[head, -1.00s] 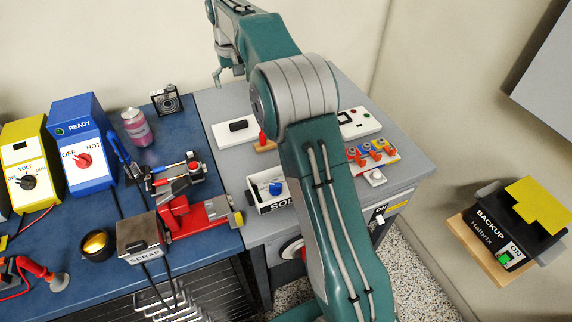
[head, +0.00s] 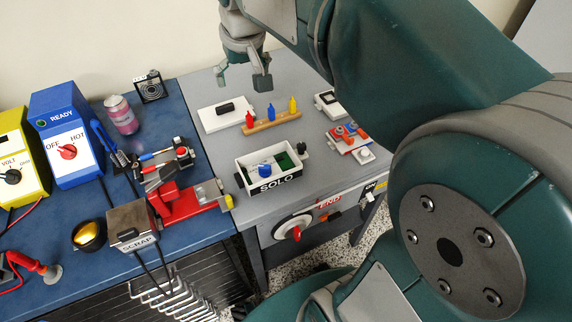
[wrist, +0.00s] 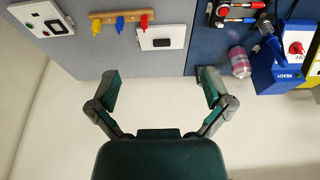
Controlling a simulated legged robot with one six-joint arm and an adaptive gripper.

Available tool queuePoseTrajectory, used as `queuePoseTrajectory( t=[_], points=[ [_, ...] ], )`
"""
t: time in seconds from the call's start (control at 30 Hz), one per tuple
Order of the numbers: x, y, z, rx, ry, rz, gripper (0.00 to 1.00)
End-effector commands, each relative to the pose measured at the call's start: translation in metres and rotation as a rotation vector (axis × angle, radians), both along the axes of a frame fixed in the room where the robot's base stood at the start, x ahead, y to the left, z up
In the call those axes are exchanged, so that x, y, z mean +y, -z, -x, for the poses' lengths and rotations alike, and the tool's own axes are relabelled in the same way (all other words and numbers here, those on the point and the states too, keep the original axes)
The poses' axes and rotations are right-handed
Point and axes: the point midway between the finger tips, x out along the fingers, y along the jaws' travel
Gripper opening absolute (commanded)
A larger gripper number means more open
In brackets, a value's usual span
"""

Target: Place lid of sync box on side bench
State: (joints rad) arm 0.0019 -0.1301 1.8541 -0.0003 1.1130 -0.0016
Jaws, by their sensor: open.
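A white flat plate with a black handle (head: 220,118), which looks like a box lid, lies flat on the grey bench (head: 215,165). It also shows in the wrist view (wrist: 170,31). A white open box marked SOLO (head: 268,184) stands nearer on the same bench, with a blue knob (head: 265,169) and green parts inside. No label reading "sync" is legible. My gripper (head: 242,82) is open and empty above the back of the grey bench, behind the plate. In the wrist view its spread fingers (wrist: 161,85) have the pale floor or wall between them, apart from the plate.
A wooden rack with red, blue and yellow pegs (head: 272,122) stands beside the plate. The blue bench (head: 190,240) at left holds a pink can (head: 121,115), a red vise (head: 185,198) and a blue READY unit (head: 62,135). My arm hides the right side.

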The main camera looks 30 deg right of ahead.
Motion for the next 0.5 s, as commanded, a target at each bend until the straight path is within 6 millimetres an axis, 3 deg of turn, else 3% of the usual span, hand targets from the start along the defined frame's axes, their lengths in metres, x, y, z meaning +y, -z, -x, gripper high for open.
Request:
queuePoseTrajectory(
  t=[0.27,0.5],
  points=[
    [0.001,0.01,0.072,-0.072,0.0,0.0,1.0],
    [0.001,0.034,0.129,-0.131,0.0,-0.001,1.0]
  ],
)
